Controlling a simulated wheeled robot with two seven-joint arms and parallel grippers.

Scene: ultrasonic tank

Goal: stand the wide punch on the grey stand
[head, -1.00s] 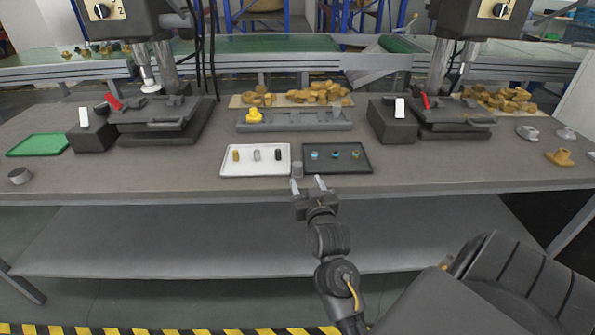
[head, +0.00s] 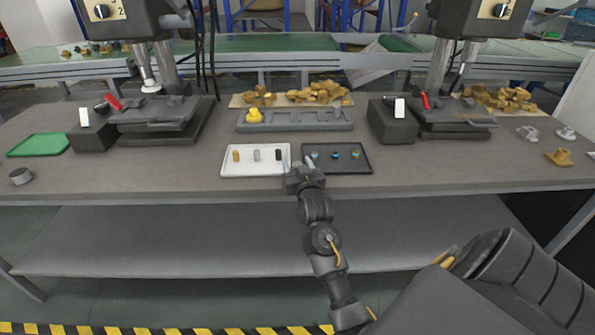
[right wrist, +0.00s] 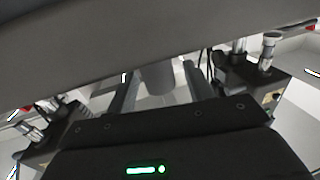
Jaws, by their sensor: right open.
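My right gripper (head: 298,167) is open at the front of the table, between the white tray and the dark tray. In the right wrist view a plain grey cylinder (right wrist: 157,78) shows between its two fingers; it may be the wide punch. I cannot tell whether the fingers touch it, and in the head view the gripper mostly hides it. A grey slotted rack (head: 340,126) stands behind the trays with a yellow piece (head: 254,116) at its left end. A short grey round block (head: 20,176) sits at the table's far left. Which of these is the grey stand is unclear. My left gripper is out of view.
The white tray (head: 230,170) holds small brass, silver and black pieces. The dark tray (head: 340,170) holds blue-and-brown pieces. Two presses (head: 160,120) (head: 455,120) flank the rack. A green tray (head: 38,145) lies left. The table front at right is clear.

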